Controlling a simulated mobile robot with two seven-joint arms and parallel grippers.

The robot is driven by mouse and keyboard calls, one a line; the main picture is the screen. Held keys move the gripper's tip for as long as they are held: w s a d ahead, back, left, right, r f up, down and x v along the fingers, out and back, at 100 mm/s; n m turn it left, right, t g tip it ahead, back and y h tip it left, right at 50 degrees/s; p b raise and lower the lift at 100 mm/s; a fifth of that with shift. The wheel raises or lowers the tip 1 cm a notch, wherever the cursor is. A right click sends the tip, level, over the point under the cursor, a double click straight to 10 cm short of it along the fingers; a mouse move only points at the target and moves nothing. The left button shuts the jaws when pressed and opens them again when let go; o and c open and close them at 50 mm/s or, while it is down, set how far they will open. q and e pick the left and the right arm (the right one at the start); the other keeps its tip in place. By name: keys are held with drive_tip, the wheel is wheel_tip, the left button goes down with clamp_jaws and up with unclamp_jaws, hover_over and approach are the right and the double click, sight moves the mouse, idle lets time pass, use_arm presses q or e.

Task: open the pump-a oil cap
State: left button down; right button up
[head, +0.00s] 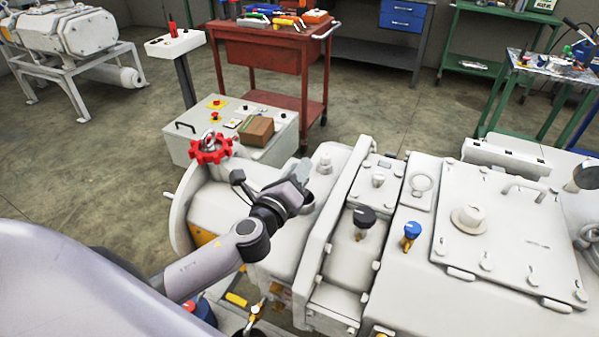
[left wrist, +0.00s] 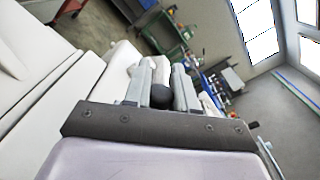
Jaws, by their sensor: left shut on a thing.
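My left gripper (head: 304,182) reaches over the left part of the white pump (head: 275,238) in the head view. In the left wrist view its two grey fingers (left wrist: 158,82) are closed about a round black piece (left wrist: 162,97), which looks like the oil cap. In the head view the gripper hides this piece, and I cannot tell whether it is seated or free. A black knob (head: 364,217) and a blue knob (head: 411,232) stand upright on the pump, to the right of the gripper and apart from it. My right gripper is not in view.
A red handwheel (head: 211,149) stands left of the gripper. Behind it is a grey control box (head: 185,147) with a brown block (head: 257,131) on top. A red tool cart (head: 262,54) and green benches stand farther back. The floor between them is clear.

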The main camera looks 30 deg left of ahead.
use_arm(q)
drive_tip(key=a+n, duration=0.1)
drive_tip(key=n, duration=0.1)
drive_tip(key=a+n+b, duration=0.1)
drive_tip(key=n, duration=0.2)
drive_tip(key=shift+s+a, duration=0.1)
drive_tip(key=shift+a+f+n+b, duration=0.15)
drive_tip(key=shift+a+n, duration=0.2)
drive_tip(key=shift+n, duration=0.5)
drive_tip(key=shift+a+f+n+b, duration=0.15)
drive_tip(key=shift+a+n, duration=0.15)
drive_tip(key=shift+n, duration=0.6)
drive_tip(key=shift+a+f+n+b, duration=0.15)
drive_tip(key=shift+a+n, duration=0.2)
drive_tip(key=shift+n, duration=0.5)
drive_tip(key=c, duration=0.9)
unclamp_jaws()
drive_tip(key=shift+c, duration=0.2)
drive_tip(key=shift+s, duration=0.1)
drive_tip(key=shift+s+d+b, duration=0.2)
drive_tip(key=shift+s+b, duration=0.2)
drive_tip(key=shift+s, duration=3.1)
